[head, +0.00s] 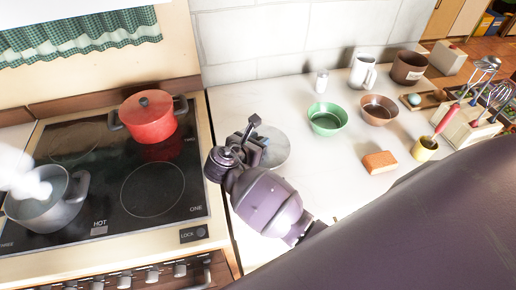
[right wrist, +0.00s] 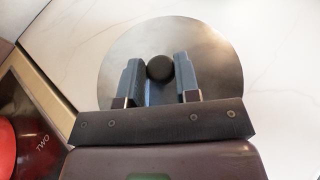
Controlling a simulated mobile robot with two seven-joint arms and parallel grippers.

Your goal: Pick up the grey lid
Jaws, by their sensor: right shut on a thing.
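The grey lid (right wrist: 212,62) is a round flat disc with a dark round knob (right wrist: 160,67), lying on or just above the white counter. In the head view the lid (head: 274,148) shows to the right of the stove, partly hidden by my right gripper (head: 254,140). In the right wrist view my right gripper (right wrist: 160,75) has its two blue-grey fingers on either side of the knob, shut on it. I cannot tell whether the lid touches the counter. My left gripper is not in view.
A steaming grey pot (head: 46,200) and a red lidded pot (head: 148,118) stand on the black stove (head: 110,210) at left. A green bowl (head: 327,119), a brown bowl (head: 379,110), a sponge-like orange block (head: 380,162) and a yellow mug (head: 425,148) stand on the counter at right.

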